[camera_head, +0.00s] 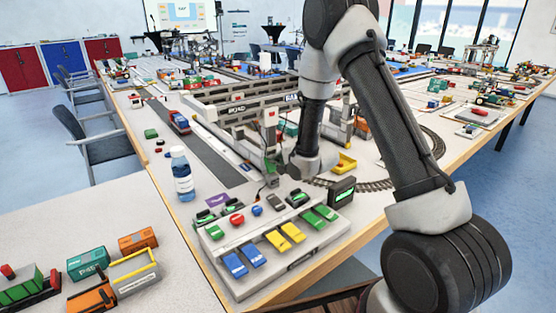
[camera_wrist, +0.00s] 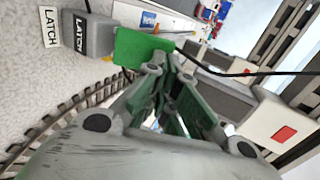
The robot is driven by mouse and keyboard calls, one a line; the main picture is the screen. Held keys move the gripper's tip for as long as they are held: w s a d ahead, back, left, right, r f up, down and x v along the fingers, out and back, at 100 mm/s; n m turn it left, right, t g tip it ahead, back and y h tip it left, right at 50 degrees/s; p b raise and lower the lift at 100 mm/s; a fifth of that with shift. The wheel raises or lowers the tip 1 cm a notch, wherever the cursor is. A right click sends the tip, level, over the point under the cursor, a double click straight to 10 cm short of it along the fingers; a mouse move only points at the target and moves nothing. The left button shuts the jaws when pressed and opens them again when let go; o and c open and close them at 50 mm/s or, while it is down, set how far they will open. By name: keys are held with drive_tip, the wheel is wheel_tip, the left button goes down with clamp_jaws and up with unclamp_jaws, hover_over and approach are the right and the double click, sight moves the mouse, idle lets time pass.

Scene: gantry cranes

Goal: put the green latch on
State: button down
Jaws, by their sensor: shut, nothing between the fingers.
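In the wrist view a flat green piece (camera_wrist: 132,50) sticks out from a small grey block (camera_wrist: 90,36) that is marked LATCH. A white LATCH label (camera_wrist: 49,27) lies beside the block. My gripper (camera_wrist: 157,66) is shut and empty, its tips overlapping the right edge of the green piece in this view. I cannot tell if they touch it. In the head view my gripper (camera_head: 276,165) is small and low behind the control panel, and I cannot make out the latch there.
The control panel (camera_head: 224,263) with blue, yellow and green paddles stands at the table's front. A bottle (camera_head: 182,174) is to its left. Curved track (camera_head: 375,186) and a grey gantry (camera_head: 238,112) lie close to my arm. A black cable (camera_wrist: 215,72) passes by my fingers.

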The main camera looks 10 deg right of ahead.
drive_tip(key=shift+w+a, duration=0.2)
drive_tip(key=shift+w, duration=0.25)
drive_tip(key=shift+s+d, duration=0.1)
drive_tip(key=shift+s, duration=0.05)
